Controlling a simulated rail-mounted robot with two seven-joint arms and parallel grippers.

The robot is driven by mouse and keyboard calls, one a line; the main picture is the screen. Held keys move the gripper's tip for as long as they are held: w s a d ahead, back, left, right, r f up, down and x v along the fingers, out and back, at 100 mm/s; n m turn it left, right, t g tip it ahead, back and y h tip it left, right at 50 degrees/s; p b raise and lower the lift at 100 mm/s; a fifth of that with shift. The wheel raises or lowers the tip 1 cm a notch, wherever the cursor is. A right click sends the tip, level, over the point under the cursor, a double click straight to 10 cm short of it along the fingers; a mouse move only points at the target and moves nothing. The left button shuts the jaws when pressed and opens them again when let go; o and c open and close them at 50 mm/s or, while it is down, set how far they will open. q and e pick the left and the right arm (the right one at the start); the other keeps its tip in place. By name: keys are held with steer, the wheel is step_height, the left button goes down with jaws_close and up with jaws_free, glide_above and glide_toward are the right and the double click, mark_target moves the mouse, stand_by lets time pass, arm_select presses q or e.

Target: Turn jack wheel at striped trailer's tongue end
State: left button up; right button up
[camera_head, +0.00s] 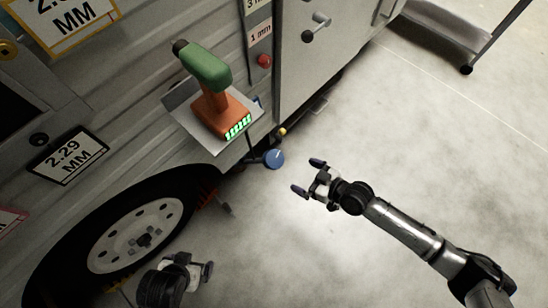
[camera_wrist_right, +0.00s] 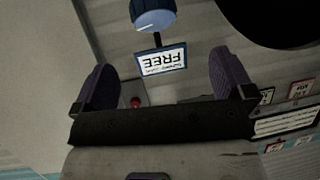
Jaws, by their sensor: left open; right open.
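The trailer (camera_head: 120,110) with its ribbed pale side fills the left of the head view. I cannot make out a jack wheel for certain. A round blue knob (camera_head: 273,158) on a dark stem sticks out low from the trailer's side. A blue round knob also shows at the top of the right wrist view (camera_wrist_right: 153,14), beyond the fingers. My right gripper (camera_head: 307,177) is open and empty, just right of the blue knob and apart from it. My left gripper (camera_head: 190,267) is open at the bottom, right of the tyre.
A green and orange drill (camera_head: 213,92) stands on a small shelf (camera_head: 183,108) on the trailer's side. A tyred wheel (camera_head: 135,237) is at lower left. A "FREE" sign (camera_wrist_right: 163,60) shows in the wrist view. Bare floor (camera_head: 420,130) lies to the right.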

mark_target(277, 160)
steer(key=b+x, duration=0.1)
steer(key=x, duration=0.3)
steer(key=b+x, duration=0.2)
steer(key=x, duration=0.1)
steer(key=b+x, duration=0.1)
steer(key=x, duration=0.3)
steer(key=shift+w+d+f+b, duration=0.1)
steer(key=shift+w+f+b, duration=0.1)
steer(key=shift+w+b, duration=0.3)
steer(key=shift+w+a+f, duration=0.1)
steer(key=shift+w+a, duration=0.15)
steer(key=shift+w, duration=0.05)
steer(key=shift+w+a+f, duration=0.15)
steer(key=shift+w+a, duration=0.1)
steer(key=shift+a, duration=0.15)
arm_select(q)
steer(key=x, duration=0.5)
steer(key=shift+s+d+f, duration=0.3)
steer(key=shift+f, duration=0.05)
arm_select(e)
steer(key=shift+a, duration=0.1)
steer(key=shift+c, duration=0.4)
